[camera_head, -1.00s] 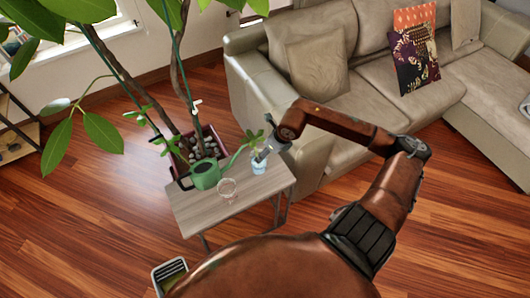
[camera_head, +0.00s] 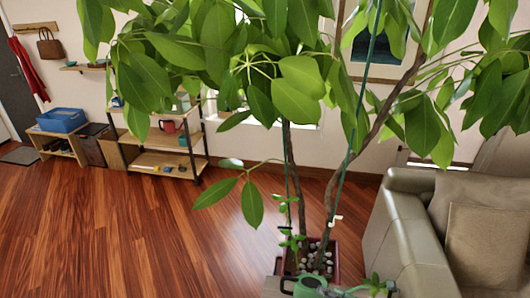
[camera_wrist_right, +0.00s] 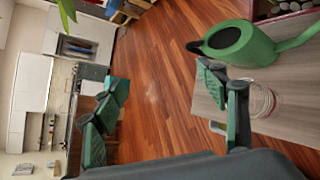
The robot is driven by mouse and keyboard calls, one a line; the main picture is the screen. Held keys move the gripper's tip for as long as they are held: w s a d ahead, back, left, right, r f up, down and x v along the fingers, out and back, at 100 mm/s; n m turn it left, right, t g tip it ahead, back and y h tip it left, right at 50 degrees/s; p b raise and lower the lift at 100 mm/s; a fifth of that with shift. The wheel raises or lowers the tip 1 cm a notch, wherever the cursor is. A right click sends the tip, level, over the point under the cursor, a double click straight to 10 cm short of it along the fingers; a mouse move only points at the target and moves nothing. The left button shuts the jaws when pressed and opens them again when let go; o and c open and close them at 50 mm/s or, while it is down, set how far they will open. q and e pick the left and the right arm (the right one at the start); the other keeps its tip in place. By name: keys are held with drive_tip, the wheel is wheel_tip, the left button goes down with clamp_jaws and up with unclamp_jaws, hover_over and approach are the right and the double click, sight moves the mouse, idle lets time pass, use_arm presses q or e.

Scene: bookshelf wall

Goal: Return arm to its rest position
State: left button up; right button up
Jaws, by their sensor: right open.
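My right gripper (camera_wrist_right: 163,88) shows in the right wrist view, open, with two green-padded fingers spread apart and nothing between them. One finger stands in front of the side table (camera_wrist_right: 290,118), close to the green watering can (camera_wrist_right: 245,45) and a clear glass (camera_wrist_right: 262,98) in the picture. I cannot tell whether it touches them. Neither arm shows in the head view now. The watering can also shows at its bottom edge (camera_head: 308,287). My left gripper is not in view.
A large potted plant (camera_head: 290,195) stands behind the table, its leaves filling the upper head view. A beige sofa (camera_head: 405,235) is at the right. Shelves (camera_head: 160,161) and a blue bin (camera_head: 62,119) line the far wall. The wooden floor (camera_head: 110,235) at left is clear.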

drive_tip(key=w+d+r+m+t+h, duration=0.2)
drive_tip(key=d+r+m+t, duration=0.3)
drive_tip(key=r+m+t, duration=0.5)
drive_tip(key=d+m+h, duration=0.8)
drive_tip(key=d+m, duration=0.1)
drive_tip(key=m, duration=0.2)
drive_tip(key=s+d+f+m+g+h, duration=0.3)
drive_tip(key=s+d+f+m+g, duration=0.15)
drive_tip(key=f, duration=0.25)
drive_tip(key=s+d+f+m+g+h, duration=0.25)
drive_tip(key=s+d+f+m, duration=0.2)
drive_tip(key=f, duration=0.35)
drive_tip(key=s+a+f+m+g+y, duration=0.25)
drive_tip(key=s+a+f+g, duration=0.3)
drive_tip(key=s+f, duration=0.3)
drive_tip(key=s+a+f+m+g+y, duration=0.2)
drive_tip(key=s+a+f+g+y, duration=0.15)
drive_tip(key=s+a+f, duration=0.4)
drive_tip(key=s+f+g, duration=0.1)
drive_tip(key=s+f, duration=0.2)
drive_tip(key=f, duration=1.2)
drive_tip(key=s+f+g, duration=0.1)
drive_tip(key=s+f, duration=0.1)
drive_tip(key=f, duration=1.3)
drive_tip(key=s+f+n, duration=0.1)
drive_tip(key=s+f, duration=1.6)
drive_tip(key=s, duration=0.2)
drive_tip(key=shift+d+g, duration=0.2)
drive_tip(key=shift+g, duration=0.2)
